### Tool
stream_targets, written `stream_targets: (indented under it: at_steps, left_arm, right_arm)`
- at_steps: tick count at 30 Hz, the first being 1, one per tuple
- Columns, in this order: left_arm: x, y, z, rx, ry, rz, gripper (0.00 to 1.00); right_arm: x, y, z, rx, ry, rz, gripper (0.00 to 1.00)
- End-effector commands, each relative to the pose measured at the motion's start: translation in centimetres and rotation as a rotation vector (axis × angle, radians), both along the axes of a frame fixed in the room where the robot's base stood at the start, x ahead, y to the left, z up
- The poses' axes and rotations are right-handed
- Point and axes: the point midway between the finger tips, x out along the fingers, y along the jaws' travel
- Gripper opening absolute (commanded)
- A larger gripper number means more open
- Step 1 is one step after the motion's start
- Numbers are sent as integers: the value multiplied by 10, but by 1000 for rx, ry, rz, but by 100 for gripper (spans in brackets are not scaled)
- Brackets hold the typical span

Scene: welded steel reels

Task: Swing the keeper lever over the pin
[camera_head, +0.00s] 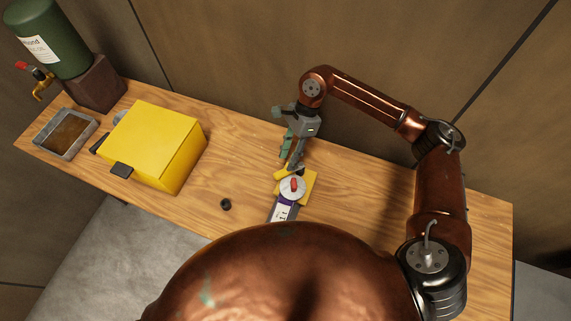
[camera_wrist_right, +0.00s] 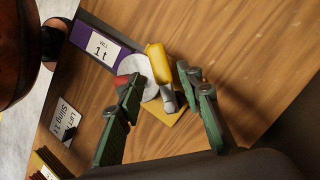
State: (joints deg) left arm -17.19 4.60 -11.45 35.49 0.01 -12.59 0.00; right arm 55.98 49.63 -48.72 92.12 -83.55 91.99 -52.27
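A yellow base plate (camera_head: 311,180) lies on the bench with a white disc (camera_head: 289,194) on it. A red knob (camera_head: 295,184) shows over the disc. A yellow bar (camera_head: 283,174), which I cannot be sure is the keeper lever, sits beside it and also shows in the right wrist view (camera_wrist_right: 157,61). A grey cylinder (camera_wrist_right: 168,99), perhaps the pin, stands near the bar's end. A purple sling with a "1 t" label (camera_wrist_right: 104,46) meets the disc. My right gripper (camera_head: 297,170) is at the fitting, its green fingers apart (camera_wrist_right: 163,85) and nothing visibly clamped. My left gripper is out of view.
A yellow box (camera_head: 152,140) stands on the bench at left, near a metal tray (camera_head: 65,134) and a green bottle (camera_head: 47,38) on a brown block. The bench right of the fitting is clear.

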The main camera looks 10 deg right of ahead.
Motion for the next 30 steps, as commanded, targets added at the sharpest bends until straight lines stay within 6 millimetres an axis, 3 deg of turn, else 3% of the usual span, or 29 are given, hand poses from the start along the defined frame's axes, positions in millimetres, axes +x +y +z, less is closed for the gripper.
stream_targets:
  at_steps: [7, 17, 20, 25, 30]
  left_arm:
    - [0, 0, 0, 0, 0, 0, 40]
    - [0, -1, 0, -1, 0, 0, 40]
    - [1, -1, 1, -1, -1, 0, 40]
    - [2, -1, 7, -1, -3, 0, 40]
    - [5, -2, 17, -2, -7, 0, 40]
  right_arm:
    - [6, -8, 22, -1, 0, 0, 34]
    - [7, -9, 25, -1, 1, 1, 34]
    - [8, -8, 26, 0, -5, 16, 27]
    - [17, 2, 31, 15, -73, 223, 15]
    - [35, 20, 42, 37, -183, 655, 3]
